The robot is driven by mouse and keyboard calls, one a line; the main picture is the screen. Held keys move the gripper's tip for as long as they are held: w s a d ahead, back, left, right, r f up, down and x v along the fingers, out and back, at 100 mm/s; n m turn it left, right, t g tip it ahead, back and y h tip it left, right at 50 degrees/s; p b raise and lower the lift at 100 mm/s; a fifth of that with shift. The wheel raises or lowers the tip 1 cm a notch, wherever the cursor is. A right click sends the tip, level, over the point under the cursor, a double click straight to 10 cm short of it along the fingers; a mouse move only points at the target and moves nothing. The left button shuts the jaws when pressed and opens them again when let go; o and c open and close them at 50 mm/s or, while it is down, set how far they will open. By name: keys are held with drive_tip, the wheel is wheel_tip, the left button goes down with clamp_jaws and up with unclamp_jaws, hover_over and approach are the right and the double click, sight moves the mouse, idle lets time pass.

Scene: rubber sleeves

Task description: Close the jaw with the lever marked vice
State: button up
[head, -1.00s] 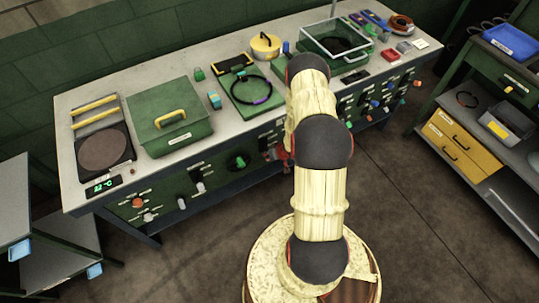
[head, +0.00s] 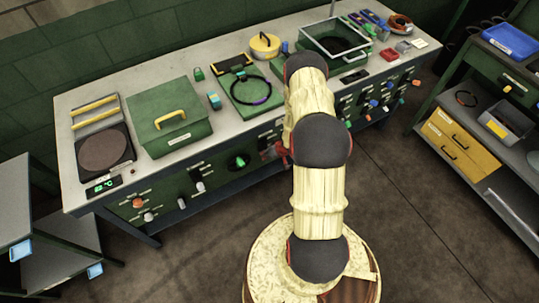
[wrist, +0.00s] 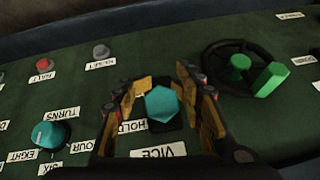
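In the wrist view, a teal lever head (wrist: 162,104) stands on a dark plate on the green panel, with a label reading VICE (wrist: 158,151) just below it. A HOLD label (wrist: 127,127) lies to its left, partly hidden by a finger. My gripper (wrist: 158,100) is open, its yellow-and-black fingers on either side of the lever head. The right finger is close to it; a gap shows on the left, and contact cannot be told. In the head view, my arm hides most of the gripper and the lever. I cannot identify the jaw for certain.
A black handwheel with a green handle (wrist: 270,80) is right of my gripper. A teal knob (wrist: 50,133), red knob (wrist: 45,65) and grey knob (wrist: 101,51) are left. On the bench (head: 75,190) are a green box (head: 160,130) and a board with a black ring (head: 245,100).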

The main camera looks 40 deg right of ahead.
drive_tip(key=shift+o, duration=0.6)
drive_tip(key=shift+a+f, duration=0.1)
drive_tip(key=shift+s, duration=0.1)
drive_tip(key=v, duration=1.2)
